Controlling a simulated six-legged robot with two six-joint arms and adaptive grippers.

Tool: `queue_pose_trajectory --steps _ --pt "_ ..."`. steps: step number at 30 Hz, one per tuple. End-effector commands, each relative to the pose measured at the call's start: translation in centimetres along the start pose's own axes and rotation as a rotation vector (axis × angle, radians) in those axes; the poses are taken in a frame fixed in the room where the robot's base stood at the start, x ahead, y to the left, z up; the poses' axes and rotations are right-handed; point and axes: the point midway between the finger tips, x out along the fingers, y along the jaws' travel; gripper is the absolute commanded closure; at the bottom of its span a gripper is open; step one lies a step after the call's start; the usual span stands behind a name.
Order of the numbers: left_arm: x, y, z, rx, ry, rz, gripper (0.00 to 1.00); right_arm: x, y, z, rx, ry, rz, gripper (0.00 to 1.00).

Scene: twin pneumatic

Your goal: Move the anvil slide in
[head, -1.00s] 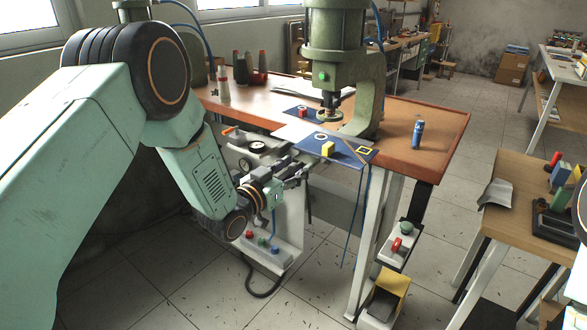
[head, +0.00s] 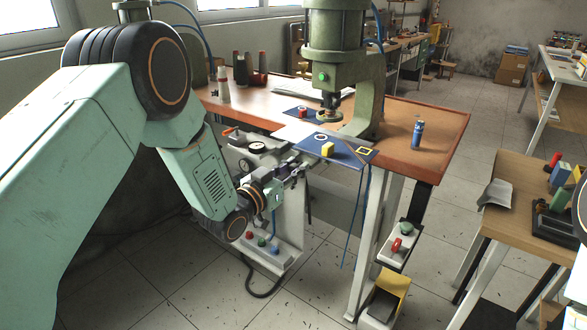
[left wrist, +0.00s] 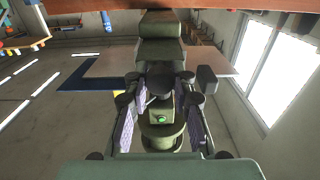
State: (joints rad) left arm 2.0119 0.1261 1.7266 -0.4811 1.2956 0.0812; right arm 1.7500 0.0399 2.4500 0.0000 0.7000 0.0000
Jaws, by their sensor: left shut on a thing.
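My left gripper (head: 293,170) is just in front of the workbench's near edge, beside the grey-white pedestal. Its fingers are closed on a small part they largely hide; I cannot tell its shape. In the left wrist view, the pale finger pads (left wrist: 160,128) stand on both sides of a dark part in the middle. My right gripper is not in view.
The pedestal (head: 290,222) holds gauges and buttons. A small side table (head: 505,215) stands at right.

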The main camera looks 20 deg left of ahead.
Motion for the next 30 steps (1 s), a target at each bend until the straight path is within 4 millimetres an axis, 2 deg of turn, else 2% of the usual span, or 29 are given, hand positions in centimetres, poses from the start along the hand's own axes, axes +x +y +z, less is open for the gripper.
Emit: queue_pose_trajectory --steps 4,13,23,24,30 --pt "0.4 0.0 0.1 0.001 -0.001 0.001 1.0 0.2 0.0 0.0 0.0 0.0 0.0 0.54" --pt "4.1 0.0 0.3 0.002 -0.001 0.001 1.0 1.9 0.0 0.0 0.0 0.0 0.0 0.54" --pt "4.5 0.0 0.0 0.001 0.0 0.0 1.0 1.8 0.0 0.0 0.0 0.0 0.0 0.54" --pt "4.5 0.0 0.0 0.001 0.0 0.0 0.74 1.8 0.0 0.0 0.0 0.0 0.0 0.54" --pt "4.5 0.0 -0.1 0.001 0.001 0.0 0.57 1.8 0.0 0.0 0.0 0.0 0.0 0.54"
